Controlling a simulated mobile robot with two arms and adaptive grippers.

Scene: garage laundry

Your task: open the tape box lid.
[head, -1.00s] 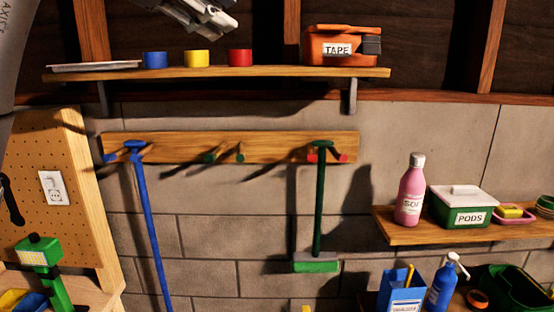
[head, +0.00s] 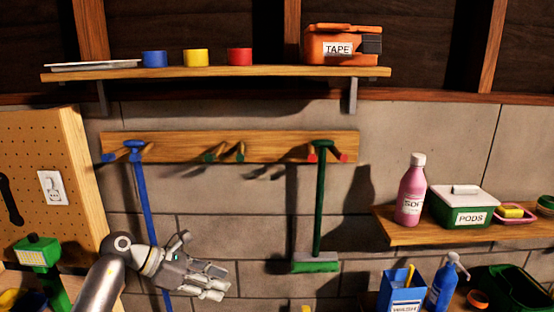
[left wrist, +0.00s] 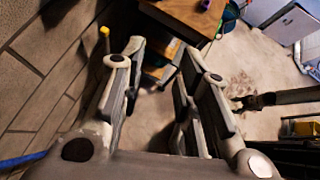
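The orange tape box (head: 318,48), marked TAPE, stands at the right end of the high wall shelf in the head view. Its orange lid (head: 345,29) lies over the top, and a dark grey part (head: 371,45) sits on its right side. My left gripper (head: 226,281) is low in the head view, well below and left of the box, in front of the wall and apart from the box. In the left wrist view its fingers (left wrist: 166,58) are spread with nothing between them. My right gripper is not seen for certain.
The high shelf (head: 200,73) also holds a tray (head: 95,65) and blue (head: 154,59), yellow (head: 197,58) and red (head: 240,57) rolls. Below, a peg rail (head: 275,146) carries a blue-handled tool (head: 142,195) and a green broom (head: 319,205).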

